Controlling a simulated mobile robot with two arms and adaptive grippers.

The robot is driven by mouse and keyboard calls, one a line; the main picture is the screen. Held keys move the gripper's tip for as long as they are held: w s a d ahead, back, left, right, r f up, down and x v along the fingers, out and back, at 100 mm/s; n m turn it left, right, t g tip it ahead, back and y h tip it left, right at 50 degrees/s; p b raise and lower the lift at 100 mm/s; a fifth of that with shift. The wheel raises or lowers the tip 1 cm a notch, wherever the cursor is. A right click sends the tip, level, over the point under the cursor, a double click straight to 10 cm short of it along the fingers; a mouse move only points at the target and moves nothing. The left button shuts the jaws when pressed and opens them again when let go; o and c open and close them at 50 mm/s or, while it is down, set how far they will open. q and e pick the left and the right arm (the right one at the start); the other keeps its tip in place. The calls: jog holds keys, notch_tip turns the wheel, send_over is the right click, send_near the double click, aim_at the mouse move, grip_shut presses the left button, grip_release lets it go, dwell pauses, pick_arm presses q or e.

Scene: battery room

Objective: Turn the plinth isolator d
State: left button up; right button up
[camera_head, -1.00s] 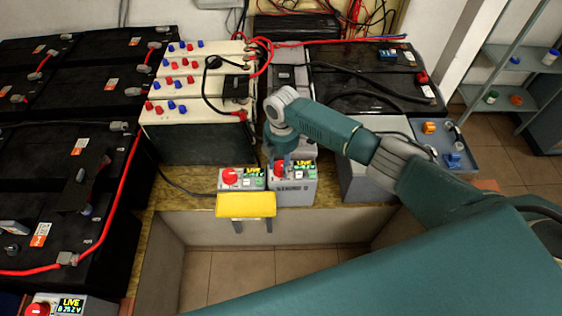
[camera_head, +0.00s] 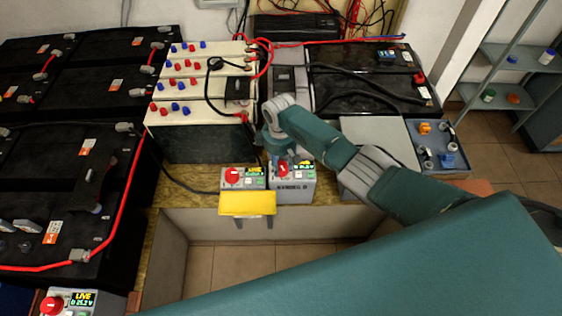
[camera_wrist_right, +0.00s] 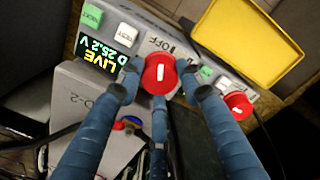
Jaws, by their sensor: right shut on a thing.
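The plinth isolator D is a grey box (camera_head: 294,190) with a lit LIVE display at the front of the wooden plinth. In the right wrist view its display (camera_wrist_right: 97,59) reads LIVE D 25.2 V, upside down. Its round red knob (camera_wrist_right: 158,74) carries a white bar, roughly upright in that picture, and "OFF" is printed nearby. My right gripper (camera_wrist_right: 159,84) has blue fingers on both sides of this knob and is shut on it. In the head view the right gripper (camera_head: 280,158) comes down over the box, partly hiding it. My left gripper is not in view.
A similar box with a red knob (camera_head: 232,176) stands close on the left, behind a yellow cover (camera_head: 247,204). Large black batteries (camera_head: 60,180) fill the left side. A cream-topped battery (camera_head: 195,135) stands behind. An open recess (camera_head: 230,265) lies in front of the plinth.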

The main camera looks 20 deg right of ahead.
aim_at(280, 166)
jog(key=m+p, duration=0.1)
jog(key=m, duration=0.3)
jog(key=shift+m, duration=0.4)
jog(key=shift+w, duration=0.1)
dwell(0.3)
jog(key=o, duration=1.1)
jog(key=shift+o, duration=0.2)
notch_tip(280, 166, up, 12)
jog(key=shift+a, duration=0.15)
